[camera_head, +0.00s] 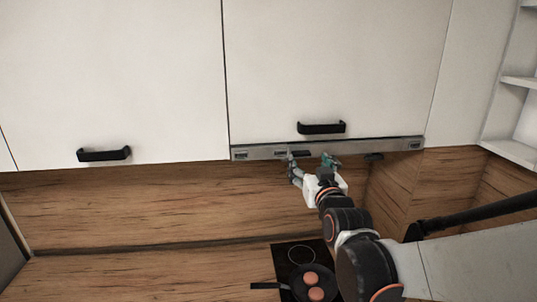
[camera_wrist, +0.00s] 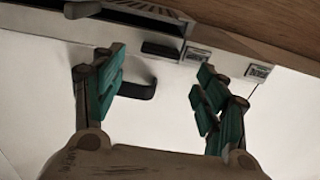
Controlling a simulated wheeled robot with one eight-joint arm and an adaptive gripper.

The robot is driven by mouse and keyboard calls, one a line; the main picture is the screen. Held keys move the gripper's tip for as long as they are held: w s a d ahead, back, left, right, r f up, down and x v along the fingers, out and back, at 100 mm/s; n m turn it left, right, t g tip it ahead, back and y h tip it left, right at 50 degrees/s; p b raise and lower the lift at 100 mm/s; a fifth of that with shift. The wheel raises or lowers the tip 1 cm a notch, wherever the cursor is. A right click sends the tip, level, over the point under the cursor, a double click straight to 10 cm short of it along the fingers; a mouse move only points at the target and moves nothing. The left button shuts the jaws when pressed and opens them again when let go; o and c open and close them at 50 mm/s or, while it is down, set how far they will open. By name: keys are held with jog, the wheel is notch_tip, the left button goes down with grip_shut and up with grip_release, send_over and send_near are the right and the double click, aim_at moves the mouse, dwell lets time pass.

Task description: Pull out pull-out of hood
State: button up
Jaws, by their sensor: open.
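The hood's pull-out (camera_head: 375,146) is a thin grey metal strip under the right white cabinet door, with small labels and a short dark grip piece (camera_head: 301,153) on its front. It looks flush with the cabinet. In the wrist view the strip (camera_wrist: 227,62) runs across the top, with the dark grip piece (camera_wrist: 160,50) just beyond the fingers. My gripper (camera_head: 311,161) is open and empty, just in front of the strip, its fingers on either side of the dark piece. In the wrist view the teal-padded fingers (camera_wrist: 155,80) stand wide apart. I cannot tell whether they touch the strip.
A black door handle (camera_head: 321,128) sits just above the strip; another (camera_head: 104,154) is on the left cabinet. Below is a black cooktop (camera_head: 283,250) with a pan holding two round brown items (camera_head: 311,278). White shelves (camera_head: 518,150) stand at the right. The wooden splashback (camera_head: 150,210) is bare.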

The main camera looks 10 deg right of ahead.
aim_at(302, 155)
jog(key=w+p, duration=0.1)
jog(key=w, duration=0.5)
jog(key=shift+w, duration=0.3)
